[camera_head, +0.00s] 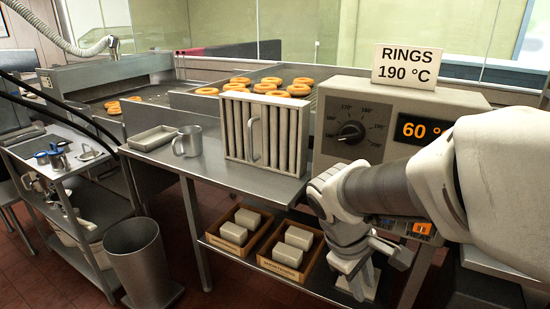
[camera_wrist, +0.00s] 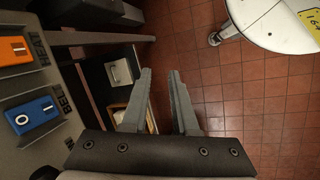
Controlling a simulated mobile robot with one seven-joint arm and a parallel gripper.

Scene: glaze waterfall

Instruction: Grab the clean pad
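No item is plainly marked as the clean pad, so I cannot tell which it is. My gripper (camera_head: 352,278) hangs at the front edge of the steel table, near the lower shelf. In the wrist view my gripper (camera_wrist: 160,72) is open, with red floor tiles showing between its fingers. A pale square block (camera_wrist: 118,72) lies on a dark surface left of the fingertips, apart from them. In the head view, something pale behind the gripper is mostly hidden. A metal-framed rack of pale upright slats (camera_head: 238,130) with a handle stands on the table.
Two wooden boxes (camera_head: 268,264) of pale blocks sit on the lower shelf left of my gripper. A control box (camera_head: 340,110) reading 60 is above. A mug (camera_head: 188,142) and a tray (camera_head: 153,138) stand on the table. A bin (camera_head: 140,265) and cart are left.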

